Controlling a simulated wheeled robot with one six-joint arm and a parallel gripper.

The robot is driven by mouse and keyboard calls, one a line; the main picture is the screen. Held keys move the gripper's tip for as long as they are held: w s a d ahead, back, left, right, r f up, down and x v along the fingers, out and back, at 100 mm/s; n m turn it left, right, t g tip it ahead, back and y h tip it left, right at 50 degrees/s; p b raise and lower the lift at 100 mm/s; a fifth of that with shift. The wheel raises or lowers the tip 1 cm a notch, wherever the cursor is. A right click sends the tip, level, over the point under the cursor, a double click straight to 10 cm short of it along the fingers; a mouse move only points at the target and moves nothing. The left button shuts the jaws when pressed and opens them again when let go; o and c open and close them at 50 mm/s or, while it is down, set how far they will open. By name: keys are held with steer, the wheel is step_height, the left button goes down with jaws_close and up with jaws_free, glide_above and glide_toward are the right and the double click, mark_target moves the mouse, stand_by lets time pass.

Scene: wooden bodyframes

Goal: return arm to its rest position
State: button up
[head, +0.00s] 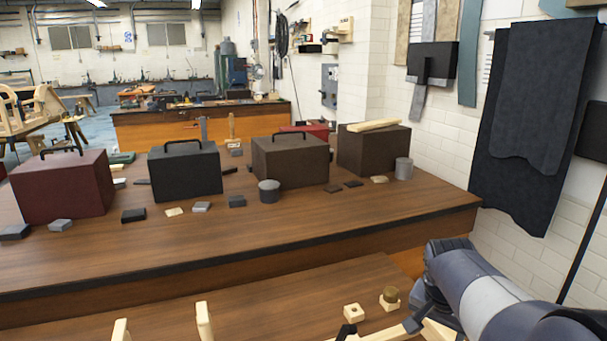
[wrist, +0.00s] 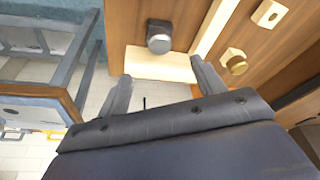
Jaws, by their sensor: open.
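My arm (head: 490,295) shows at the lower right in the head view, low beside the near bench. In the wrist view my gripper (wrist: 163,86) is open, with its two grey fingers spread apart. Nothing is held between them. A pale wooden piece (wrist: 160,66) lies beyond the fingertips, with a dark block-like object (wrist: 159,36) at its far side. In the head view the fingers cannot be made out clearly.
The near bench (head: 250,290) bears a pale block with a hole (head: 353,312) and a brass-knobbed piece (head: 390,297). Two pale posts (head: 203,320) rise at the front edge. A long table (head: 340,215) behind carries several boxes. A tiled wall (head: 450,130) stands right.

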steer(key=x, duration=1)
steer(key=shift+f+b, duration=0.35)
steer(key=shift+f, duration=0.05)
step_height(320, 180, up, 4)
steer(key=p, duration=0.3)
steer(key=shift+w+d+p, duration=0.1)
steer(key=shift+p, duration=0.2)
step_height(320, 180, up, 5)
steer(key=p, duration=0.5)
